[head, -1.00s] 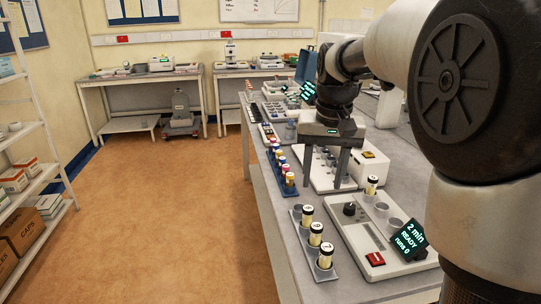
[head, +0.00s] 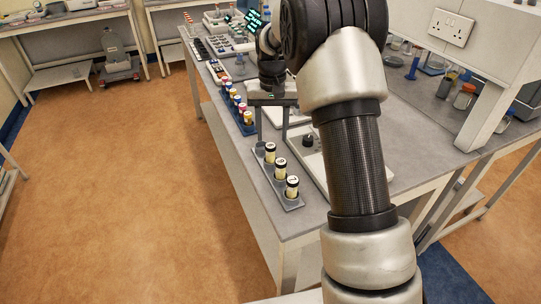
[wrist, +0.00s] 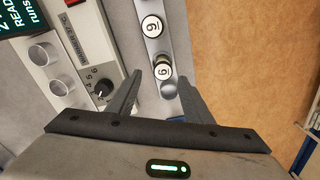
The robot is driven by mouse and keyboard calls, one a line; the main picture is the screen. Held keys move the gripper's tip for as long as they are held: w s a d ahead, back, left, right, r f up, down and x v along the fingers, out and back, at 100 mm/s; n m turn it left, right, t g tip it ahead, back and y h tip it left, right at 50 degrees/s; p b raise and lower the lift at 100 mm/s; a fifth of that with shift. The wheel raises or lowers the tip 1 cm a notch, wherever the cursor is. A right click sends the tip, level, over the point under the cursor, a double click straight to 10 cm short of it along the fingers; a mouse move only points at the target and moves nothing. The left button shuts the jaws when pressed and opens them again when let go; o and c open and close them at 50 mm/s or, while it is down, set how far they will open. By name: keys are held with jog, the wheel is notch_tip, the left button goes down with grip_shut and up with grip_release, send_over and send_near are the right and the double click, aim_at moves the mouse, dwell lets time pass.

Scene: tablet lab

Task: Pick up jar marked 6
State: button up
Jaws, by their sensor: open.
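My gripper (head: 271,143) is open and empty, pointing down at the rack's far end. In the wrist view, one cap (wrist: 162,69) shows between my fingertips (wrist: 160,76), and another cap (wrist: 152,26) sits beyond. Both carry a 6- or 9-like digit; I cannot tell surely which is 6. Finger height against the jar is unclear.
A white device with a dial (wrist: 103,89) lies close beside the rack, with empty holders (wrist: 60,86) and a lit display (wrist: 18,22). A rack of coloured-cap tubes (head: 240,110) stands farther along the bench. Open floor (head: 120,200) lies left of the bench.

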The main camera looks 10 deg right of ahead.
aim_at(271, 145)
jog(key=shift+s+a+f, duration=0.1)
jog(key=shift+a+f, duration=0.05)
jog(key=shift+f, duration=1.6)
jog(key=shift+s+a+f, duration=0.1)
jog(key=shift+f, duration=1.65)
jog(key=c, duration=1.1)
